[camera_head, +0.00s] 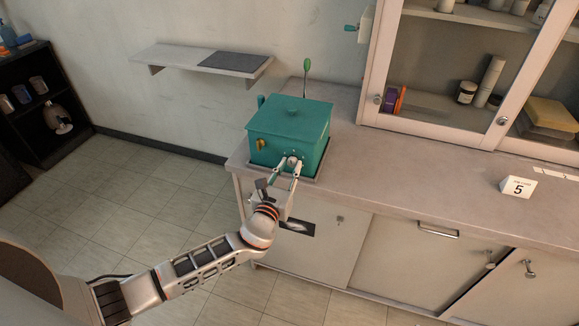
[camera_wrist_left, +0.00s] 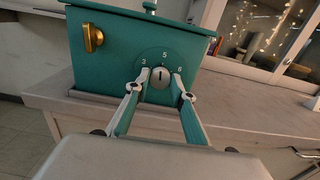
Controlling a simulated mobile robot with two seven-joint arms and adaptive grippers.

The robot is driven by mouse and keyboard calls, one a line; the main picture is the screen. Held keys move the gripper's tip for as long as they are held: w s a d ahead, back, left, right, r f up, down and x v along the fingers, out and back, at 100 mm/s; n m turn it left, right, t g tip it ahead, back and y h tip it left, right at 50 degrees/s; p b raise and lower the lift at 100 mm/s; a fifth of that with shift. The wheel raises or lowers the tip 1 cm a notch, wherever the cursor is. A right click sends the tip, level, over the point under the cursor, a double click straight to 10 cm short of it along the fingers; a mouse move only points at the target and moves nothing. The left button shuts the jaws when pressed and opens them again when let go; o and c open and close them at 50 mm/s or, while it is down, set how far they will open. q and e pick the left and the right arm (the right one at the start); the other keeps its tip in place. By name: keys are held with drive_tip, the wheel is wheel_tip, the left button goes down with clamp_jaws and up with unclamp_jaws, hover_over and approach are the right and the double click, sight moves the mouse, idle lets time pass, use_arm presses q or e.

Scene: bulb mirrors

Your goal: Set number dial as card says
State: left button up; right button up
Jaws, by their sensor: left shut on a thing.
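A teal box (camera_head: 288,128) stands on the counter, with a number dial (camera_wrist_left: 160,78) low on its front. The dial is a round silver knob with a dark mark, and the numbers 3, 5 and 6 show around it. The mark looks about upright, roughly toward the 5 above; it is too small to tell exactly. My left gripper (camera_head: 290,167) is shut on the knob, a finger at each side; it also shows in the left wrist view (camera_wrist_left: 160,84). A white card (camera_head: 518,188) on the counter at right reads 5. My right gripper is not in view.
The box has a brass knob (camera_wrist_left: 93,38) on its front and a green-topped lever (camera_head: 307,68) behind. A glass-door cabinet (camera_head: 440,128) stands on the counter at right. The counter (camera_head: 420,172) is clear between box and card. A wall shelf (camera_head: 170,57) is at upper left.

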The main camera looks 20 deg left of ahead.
use_arm(q)
drive_tip(key=o, duration=0.5)
drive_tip(key=shift+m, duration=0.6)
drive_tip(key=o, duration=0.4)
drive_tip(key=shift+s+a, duration=0.1)
drive_tip(key=shift+s, duration=2.9)
drive_tip(key=s, duration=1.2)
drive_tip(key=shift+a, duration=0.25)
drive_tip(key=shift+f, duration=0.1)
